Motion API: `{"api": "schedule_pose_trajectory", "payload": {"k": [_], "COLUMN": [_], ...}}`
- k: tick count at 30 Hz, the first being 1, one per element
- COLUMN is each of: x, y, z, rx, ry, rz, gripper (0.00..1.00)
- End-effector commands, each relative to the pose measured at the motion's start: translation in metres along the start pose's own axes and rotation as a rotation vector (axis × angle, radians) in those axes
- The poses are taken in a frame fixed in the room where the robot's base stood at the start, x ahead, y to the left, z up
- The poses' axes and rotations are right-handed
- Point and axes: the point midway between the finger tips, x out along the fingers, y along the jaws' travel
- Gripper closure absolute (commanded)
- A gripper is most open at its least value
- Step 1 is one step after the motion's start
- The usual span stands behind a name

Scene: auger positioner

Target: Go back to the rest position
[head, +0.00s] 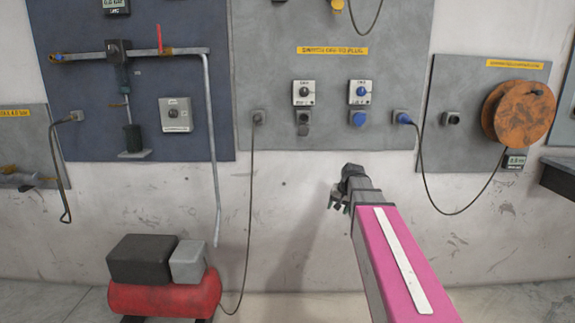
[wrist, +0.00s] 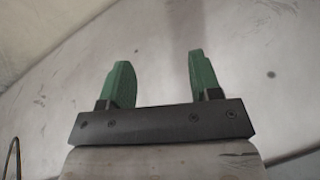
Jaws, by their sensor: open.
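My gripper (head: 338,197) is at the end of my pink arm, in front of the bare white wall below the middle panel in the head view. In the wrist view, the two green fingers of my gripper (wrist: 157,80) stand apart with nothing between them. Only the pale, scuffed wall shows beyond the fingers. My gripper touches nothing that I can see.
A grey panel (head: 280,80) with switches and sockets hangs above my gripper. A cable reel (head: 518,110) is at the right, with a cable hanging from its panel. A red compressor (head: 165,297) stands on the floor at the left. The wall around my gripper is clear.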

Motion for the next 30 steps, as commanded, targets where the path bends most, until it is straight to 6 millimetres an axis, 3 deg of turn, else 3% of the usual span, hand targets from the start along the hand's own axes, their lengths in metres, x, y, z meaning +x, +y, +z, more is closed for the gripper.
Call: {"api": "schedule_pose_trajectory", "payload": {"k": [1, 9, 18, 24, 30], "x": [0.014, 0.076, 0.116, 0.124, 0.125], "y": [0.007, 0.039, 0.072, 0.081, 0.081], "z": [0.024, 0.121, 0.216, 0.241, 0.242], "rx": [-0.014, -0.105, -0.208, -0.240, -0.244], "ry": [-0.020, -0.114, -0.212, -0.238, -0.241], "rz": [0.020, 0.120, 0.211, 0.237, 0.239], "gripper": [0.42, 0.42, 0.42, 0.42, 0.42]}}
